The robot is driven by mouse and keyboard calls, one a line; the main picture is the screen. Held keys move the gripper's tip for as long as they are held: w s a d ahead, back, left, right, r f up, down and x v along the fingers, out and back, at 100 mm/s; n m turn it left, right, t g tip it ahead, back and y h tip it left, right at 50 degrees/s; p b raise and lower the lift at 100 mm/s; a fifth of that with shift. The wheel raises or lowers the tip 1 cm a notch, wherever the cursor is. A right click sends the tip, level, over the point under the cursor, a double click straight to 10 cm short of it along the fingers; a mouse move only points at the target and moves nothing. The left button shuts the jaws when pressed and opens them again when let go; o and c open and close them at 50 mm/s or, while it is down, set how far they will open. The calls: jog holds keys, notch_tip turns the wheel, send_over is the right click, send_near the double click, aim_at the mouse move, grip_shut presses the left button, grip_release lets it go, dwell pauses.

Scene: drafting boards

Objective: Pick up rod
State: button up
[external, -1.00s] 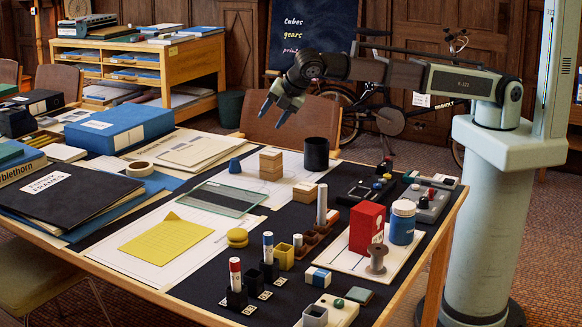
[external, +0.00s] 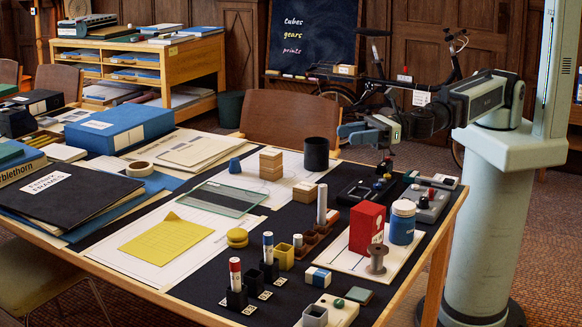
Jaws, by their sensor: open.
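A pale grey rod (external: 322,204) stands upright in a brown stepped block (external: 315,236) on the dark mat, right of the table's middle. Two other rod-like pieces stand upright in black holders near the front edge: one red and white (external: 235,273), one blue and white (external: 268,247). Which one is the rod I cannot tell from the picture. My gripper (external: 345,132) is open and empty at the far right side of the table, its blue-grey fingers pointing left. It is apart from all of these pieces.
A red box (external: 367,228), a blue jar (external: 402,223) and a grey spool (external: 376,258) crowd the right side. Dark control boxes (external: 367,191) lie behind them.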

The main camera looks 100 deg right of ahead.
send_near(323, 191)
jog(key=w, duration=0.2)
jog(key=shift+w+a+f, duration=0.1)
jog(key=shift+w+a, duration=0.05)
jog(key=shift+w, duration=1.1)
jog(key=shift+w+a+f, duration=0.1)
jog(key=shift+w, duration=1.2)
jog(key=shift+w+a+f, duration=0.1)
jog(key=shift+w+a, duration=0.05)
jog(key=shift+w, duration=1.1)
grip_shut()
